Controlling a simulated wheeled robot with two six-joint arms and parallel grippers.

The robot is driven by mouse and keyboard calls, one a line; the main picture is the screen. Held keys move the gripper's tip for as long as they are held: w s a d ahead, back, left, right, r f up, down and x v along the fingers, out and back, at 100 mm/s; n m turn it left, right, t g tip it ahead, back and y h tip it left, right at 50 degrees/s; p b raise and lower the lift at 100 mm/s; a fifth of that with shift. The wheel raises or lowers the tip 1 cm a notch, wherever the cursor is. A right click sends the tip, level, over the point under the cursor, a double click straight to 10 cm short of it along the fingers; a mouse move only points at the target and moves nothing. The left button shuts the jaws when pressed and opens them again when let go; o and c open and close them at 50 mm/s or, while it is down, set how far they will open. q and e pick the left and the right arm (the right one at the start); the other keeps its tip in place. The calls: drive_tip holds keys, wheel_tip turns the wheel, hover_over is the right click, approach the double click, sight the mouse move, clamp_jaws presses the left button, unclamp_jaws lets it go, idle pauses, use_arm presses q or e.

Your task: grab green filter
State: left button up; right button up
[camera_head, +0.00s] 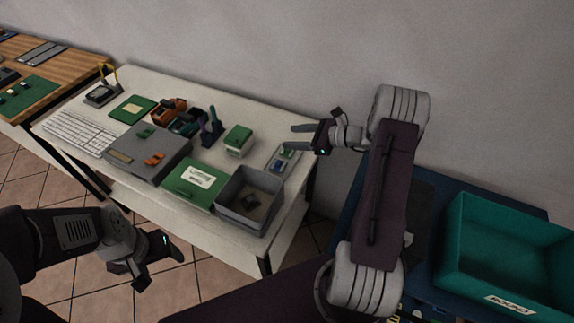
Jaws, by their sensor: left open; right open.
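A small green block with a pale lower part (238,140), which may be the green filter, stands on the white table (262,112) toward its back right. A flat green piece with a white label (194,184) lies nearer the front edge; I cannot tell for certain which is the filter. My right gripper (294,138) is open and empty, with its fingers pointing left, to the right of the green block and apart from it. My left gripper (162,272) is open and empty, in front of the table and away from the green things.
A grey open bin (222,189) with a small dark item stands at the table's front right. A grey box (120,158), a keyboard (75,132) and dark tools (188,123) are further left. A teal crate (505,296) is at the right.

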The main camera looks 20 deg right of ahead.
drive_tip(key=m, duration=0.2)
approach(287, 151)
drive_tip(key=shift+w+t+h+b, duration=0.4)
drive_tip(key=shift+w, duration=0.1)
drive_tip(key=shift+s+r, duration=0.1)
drive_tip(key=shift+r, duration=0.1)
drive_tip(key=shift+a, duration=0.3)
drive_tip(key=x, duration=0.4)
drive_tip(key=shift+d, duration=0.2)
drive_tip(key=x, duration=0.5)
drive_tip(key=shift+a+f+p, duration=0.15)
drive_tip(key=shift+f+p, duration=0.15)
drive_tip(key=shift+p, duration=0.05)
drive_tip(key=c, duration=1.1)
